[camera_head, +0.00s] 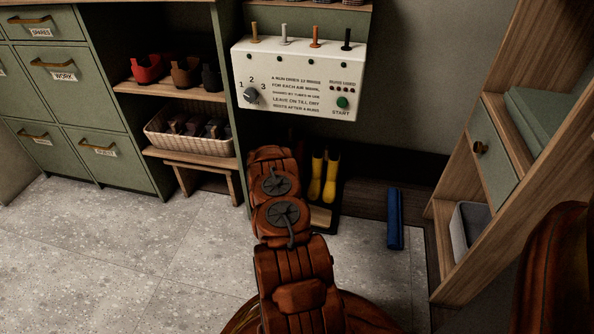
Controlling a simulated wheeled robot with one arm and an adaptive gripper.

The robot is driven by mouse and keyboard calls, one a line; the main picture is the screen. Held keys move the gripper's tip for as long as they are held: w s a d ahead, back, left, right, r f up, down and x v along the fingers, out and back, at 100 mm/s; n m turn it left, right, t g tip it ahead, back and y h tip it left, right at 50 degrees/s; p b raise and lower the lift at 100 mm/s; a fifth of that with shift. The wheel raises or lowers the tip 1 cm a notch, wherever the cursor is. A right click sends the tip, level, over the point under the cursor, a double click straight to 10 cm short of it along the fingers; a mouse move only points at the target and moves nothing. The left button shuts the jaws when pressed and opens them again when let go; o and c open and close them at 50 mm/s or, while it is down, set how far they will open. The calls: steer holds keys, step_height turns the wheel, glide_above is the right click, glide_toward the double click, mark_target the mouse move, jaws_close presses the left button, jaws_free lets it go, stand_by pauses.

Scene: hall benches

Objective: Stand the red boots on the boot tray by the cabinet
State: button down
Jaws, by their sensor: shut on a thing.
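A pair of yellow boots (323,178) stands upright below the white control box, against the wall. A dark tray (334,226) with a tan inner part shows beneath and in front of them. Its left part is hidden behind my arm. The cabinet (110,120) is green with drawers and open shelves, to the left of my arm. My arm reaches forward toward the tray area, and its links cover my gripper, so its fingers and anything in them do not show. I cannot make out the red boots.
A white control box (300,78) overhangs the tray area. A blue rolled object (395,218) lies on the floor to the right. A wooden shelf unit (445,235) bounds the right side. A wicker basket (190,142) sits on the cabinet's lower shelf. The left floor is clear.

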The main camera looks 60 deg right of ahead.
step_height(320, 180, down, 8)
steer(key=b, duration=0.3)
steer(key=shift+r, duration=0.1)
steer(key=c, duration=0.9)
jaws_free()
steer(key=shift+s+a+r+p, duration=0.15)
steer(key=shift+a+p, duration=0.15)
steer(key=shift+a, duration=0.15)
steer(key=p+v, duration=0.4)
steer(key=v, duration=0.7)
